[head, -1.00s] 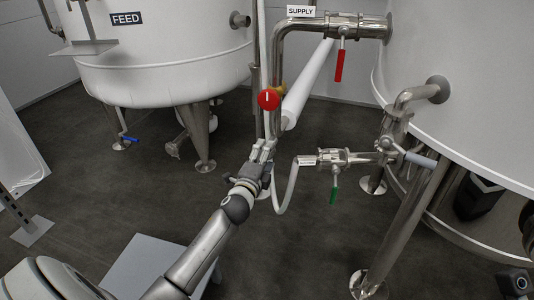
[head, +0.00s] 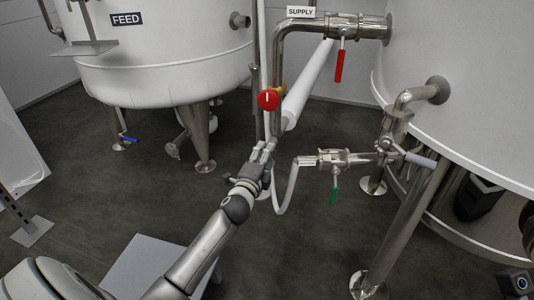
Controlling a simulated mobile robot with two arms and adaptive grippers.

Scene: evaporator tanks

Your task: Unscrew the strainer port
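No part in view is clearly marked as the strainer port. A steel pipe assembly with a labelled fitting and a green-handled valve (head: 334,160) runs to the right-hand tank. A thin light hose (head: 281,210) loops from this fitting to the area at my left gripper. My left gripper (head: 265,150) is at the lower end of the vertical supply pipe (head: 275,65), beside the hose. Its fingers are small and overlap the pipework, so I cannot tell whether they are open or hold anything.
A red round knob (head: 268,100) sits above my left gripper. A red-handled valve (head: 341,62) is at the top. The FEED tank (head: 165,75) stands at the left, a large white tank (head: 465,90) at the right. Steel legs (head: 385,245) stand at the right. The dark floor (head: 290,265) is clear at centre.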

